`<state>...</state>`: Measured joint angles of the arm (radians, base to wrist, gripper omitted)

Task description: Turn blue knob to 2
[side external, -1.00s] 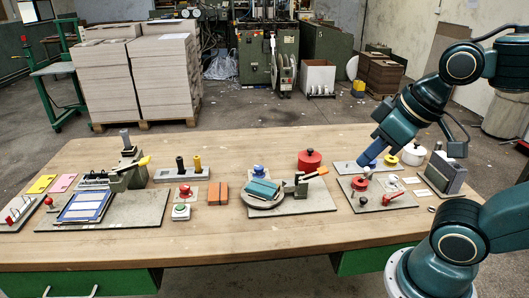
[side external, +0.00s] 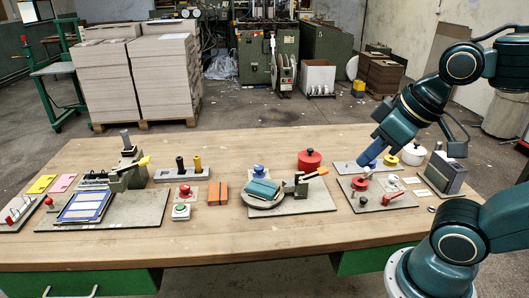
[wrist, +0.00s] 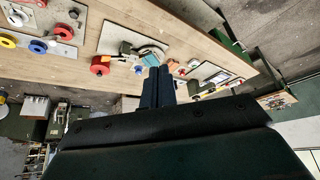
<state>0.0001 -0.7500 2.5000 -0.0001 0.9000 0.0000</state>
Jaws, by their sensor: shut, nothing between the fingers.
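A blue knob (side external: 258,170) sits on a small plate near the middle of the table, behind a teal block on a round disc. A small blue spot that looks like the same knob (wrist: 138,68) also shows in the wrist view, beside the teal block. Its pointer and any numbers are too small to read. My gripper (side external: 368,160) hangs over the boards at the right of the table, well to the right of the knob and apart from it. In the wrist view my gripper (wrist: 159,70) has its dark blue fingers together, with nothing between them.
A red pot-like part (side external: 310,159) stands between the knob and my gripper. A yellow ring (side external: 391,159) and a white pot (side external: 413,154) stand close to my gripper. The front table strip is clear.

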